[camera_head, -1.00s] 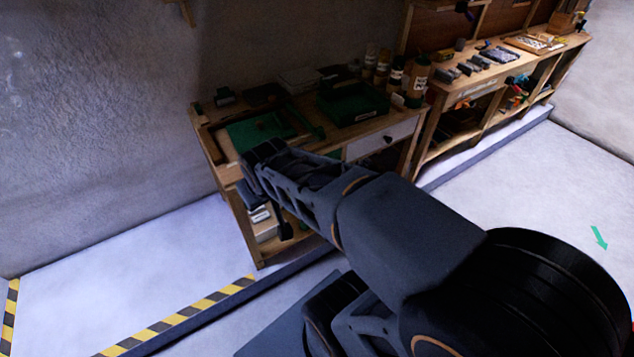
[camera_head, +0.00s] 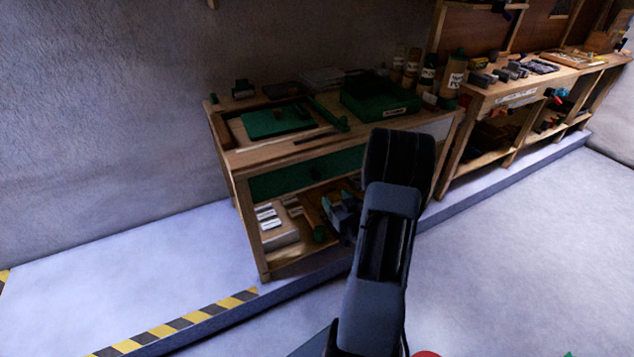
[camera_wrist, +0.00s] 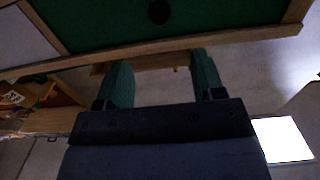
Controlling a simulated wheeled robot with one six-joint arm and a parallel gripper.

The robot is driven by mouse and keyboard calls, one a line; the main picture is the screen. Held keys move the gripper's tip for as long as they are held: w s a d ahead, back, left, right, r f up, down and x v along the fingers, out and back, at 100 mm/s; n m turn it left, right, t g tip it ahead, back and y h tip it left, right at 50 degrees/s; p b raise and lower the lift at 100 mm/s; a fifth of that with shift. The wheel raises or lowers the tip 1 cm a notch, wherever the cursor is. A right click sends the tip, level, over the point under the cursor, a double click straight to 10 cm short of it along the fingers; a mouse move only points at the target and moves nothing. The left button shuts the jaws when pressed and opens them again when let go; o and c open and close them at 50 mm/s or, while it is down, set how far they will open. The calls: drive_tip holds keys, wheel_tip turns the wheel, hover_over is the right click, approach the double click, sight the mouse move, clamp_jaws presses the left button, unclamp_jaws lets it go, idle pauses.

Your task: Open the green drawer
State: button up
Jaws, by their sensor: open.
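The green drawer (camera_head: 275,182) is in the front of the wooden workbench, under its top, and looks shut. Its dark round knob (camera_head: 315,173) is on the front. In the wrist view the green drawer front (camera_wrist: 100,20) fills the top, with the knob (camera_wrist: 159,11) near the upper edge, roughly in line with the gap between my fingers. My gripper (camera_wrist: 162,80) is open and empty, its two fingers apart and below the knob in that picture. In the head view my gripper (camera_head: 342,212) is near the bench's lower shelf, apart from the knob; my arm hides the bench's right part.
A white drawer (camera_head: 438,129) sits right of the green one, partly hidden. On the bench top are a green box (camera_head: 380,97), bottles (camera_head: 453,75) and a green board (camera_head: 278,121). The lower shelf holds boxes (camera_head: 280,232). Floor in front is open.

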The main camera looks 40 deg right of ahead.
sight(318, 176)
drive_tip(key=w, duration=0.4)
drive_tip(key=w+d, duration=0.1)
drive_tip(key=w, duration=0.4)
drive_tip(key=w+d, duration=0.1)
drive_tip(key=w, duration=0.3)
drive_tip(key=shift+w+f+b, duration=0.1)
drive_tip(key=shift+w+b, duration=0.05)
drive_tip(key=shift+b, duration=0.2)
clamp_jaws()
